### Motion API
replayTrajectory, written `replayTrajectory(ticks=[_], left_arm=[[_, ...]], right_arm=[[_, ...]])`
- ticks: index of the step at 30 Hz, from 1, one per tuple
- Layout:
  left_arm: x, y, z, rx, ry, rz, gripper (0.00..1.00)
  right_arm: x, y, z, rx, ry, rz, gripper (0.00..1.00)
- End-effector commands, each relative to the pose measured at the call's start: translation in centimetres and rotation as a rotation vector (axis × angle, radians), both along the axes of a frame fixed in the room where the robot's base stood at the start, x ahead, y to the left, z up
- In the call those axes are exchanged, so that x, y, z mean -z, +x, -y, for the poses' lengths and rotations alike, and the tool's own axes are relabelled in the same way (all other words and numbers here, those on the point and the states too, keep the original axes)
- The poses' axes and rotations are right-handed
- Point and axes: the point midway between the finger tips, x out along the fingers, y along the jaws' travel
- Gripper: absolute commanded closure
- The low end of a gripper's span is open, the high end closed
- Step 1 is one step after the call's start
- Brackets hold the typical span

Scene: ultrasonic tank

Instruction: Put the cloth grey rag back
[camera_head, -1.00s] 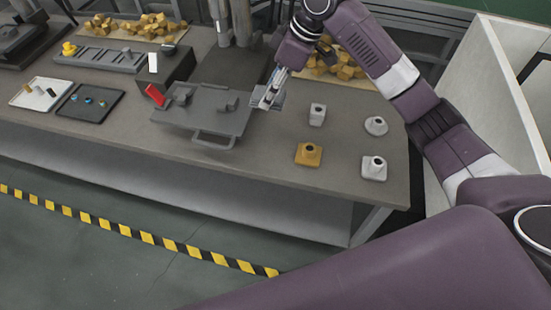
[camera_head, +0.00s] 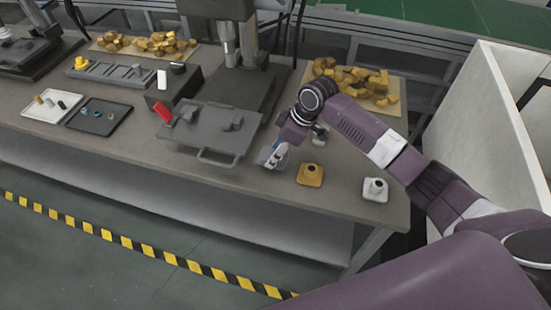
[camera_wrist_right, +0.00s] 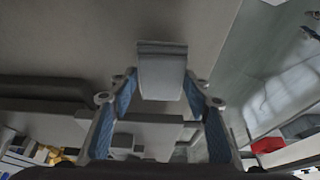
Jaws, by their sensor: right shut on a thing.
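The grey rag (camera_wrist_right: 162,75) is a small, pale grey folded piece between my finger pads in the right wrist view. In the head view it shows as a grey patch (camera_head: 265,156), partly covered by the fingers. My right gripper (camera_head: 274,159) is shut on it, low over the table just right of the grey tray. I cannot tell whether the rag touches the table. In the right wrist view the gripper (camera_wrist_right: 161,88) has blue pads on both sides of the rag. My left gripper is not in view.
A grey tray (camera_head: 190,138) with a front handle and a red item (camera_head: 163,111) is left of the gripper. A yellow fixture (camera_head: 310,175) and a white one (camera_head: 375,189) stand to the right. Yellow blocks (camera_head: 350,80) lie behind. The table (camera_head: 345,205) has bare room at its front edge.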

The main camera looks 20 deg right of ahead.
Motion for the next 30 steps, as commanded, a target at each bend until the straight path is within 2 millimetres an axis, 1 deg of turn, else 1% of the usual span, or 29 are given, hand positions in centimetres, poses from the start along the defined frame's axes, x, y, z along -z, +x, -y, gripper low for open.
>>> replayTrajectory(ticks=[3, 7, 9, 16, 20, 21, 25, 30], left_arm=[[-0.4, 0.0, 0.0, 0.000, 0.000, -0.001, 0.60], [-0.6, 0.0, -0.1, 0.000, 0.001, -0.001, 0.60], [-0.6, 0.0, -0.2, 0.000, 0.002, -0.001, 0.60], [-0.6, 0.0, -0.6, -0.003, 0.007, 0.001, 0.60], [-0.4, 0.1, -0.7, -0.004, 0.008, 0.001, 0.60], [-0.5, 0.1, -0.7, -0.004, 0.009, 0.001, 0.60], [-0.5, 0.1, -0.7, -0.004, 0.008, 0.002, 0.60], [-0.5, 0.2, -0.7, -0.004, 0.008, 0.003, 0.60]], right_arm=[[1.9, -0.2, 0.0, 0.000, 0.000, -0.007, 0.75], [3.5, -0.1, 0.0, 0.000, -0.001, -0.004, 0.75], [3.9, -0.1, 0.0, 0.000, -0.001, -0.002, 0.75], [3.9, -0.1, 0.0, 0.000, -0.001, -0.002, 0.75], [4.3, -0.1, 0.0, 0.000, -0.001, -0.002, 0.75], [4.2, -0.1, 0.0, 0.000, -0.001, -0.002, 0.53], [4.2, -0.1, 0.0, 0.000, -0.001, -0.002, 0.38], [4.2, -0.1, 0.0, 0.000, -0.001, -0.002, 0.38]])
